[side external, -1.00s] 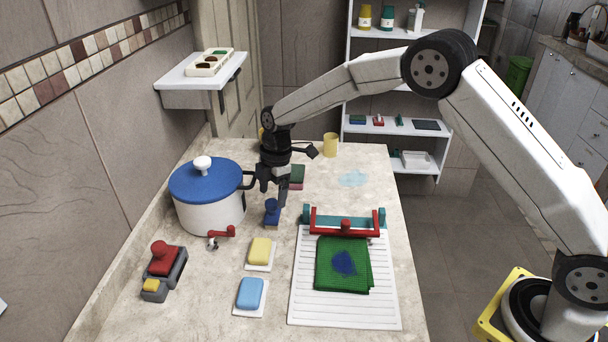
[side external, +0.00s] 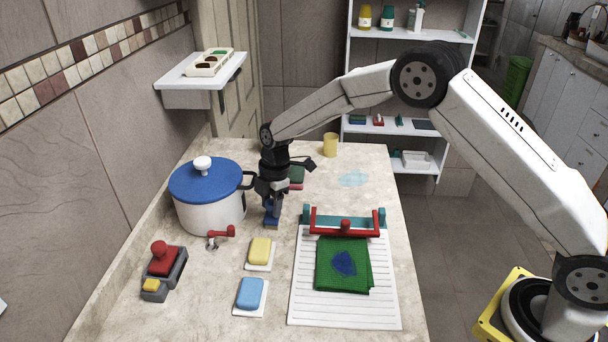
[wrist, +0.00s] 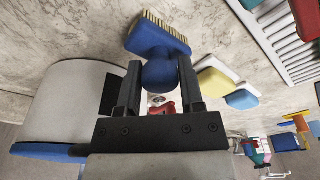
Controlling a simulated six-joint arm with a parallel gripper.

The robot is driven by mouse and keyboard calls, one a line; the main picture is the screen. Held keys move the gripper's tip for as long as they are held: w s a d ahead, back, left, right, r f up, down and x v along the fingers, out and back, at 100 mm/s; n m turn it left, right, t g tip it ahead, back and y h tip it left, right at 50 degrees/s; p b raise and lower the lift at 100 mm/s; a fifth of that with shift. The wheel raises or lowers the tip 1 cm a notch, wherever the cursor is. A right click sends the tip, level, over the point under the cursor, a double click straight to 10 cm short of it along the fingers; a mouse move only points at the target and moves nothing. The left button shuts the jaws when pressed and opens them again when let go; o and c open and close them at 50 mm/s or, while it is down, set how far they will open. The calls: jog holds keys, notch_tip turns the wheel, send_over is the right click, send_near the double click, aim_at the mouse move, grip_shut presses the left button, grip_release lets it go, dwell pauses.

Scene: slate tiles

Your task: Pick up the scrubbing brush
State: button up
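The scrubbing brush is blue with a rounded knob and pale bristles. In the side view the brush (side external: 272,224) is low at the counter, right of the pot; I cannot tell whether its bristles touch the surface. In the wrist view the brush (wrist: 160,40) is at the top centre, bristles pointing away from the camera. My gripper (side external: 272,208) is over it from above. The fingers hide part of the brush in the side view.
A white pot (side external: 210,212) with a blue lid stands close on the left, and its handle is near my gripper. A red-handled tap (side external: 222,235), a yellow sponge (side external: 260,250), a blue sponge (side external: 250,293) and a white drainboard (side external: 310,315) with a green cloth (side external: 330,275) lie nearby.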

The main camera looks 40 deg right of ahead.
aim_at(271, 203)
grip_shut()
jog(key=shift+r, duration=0.1)
jog(key=shift+r, duration=0.4)
jog(key=r, duration=0.2)
jog(key=shift+s+r, duration=0.2)
jog(key=shift+r, duration=0.1)
jog(key=s+d+r, duration=0.2)
jog(key=s+r, duration=0.7)
jog(key=s, duration=0.4)
jog(key=shift+s+d+r, duration=0.2)
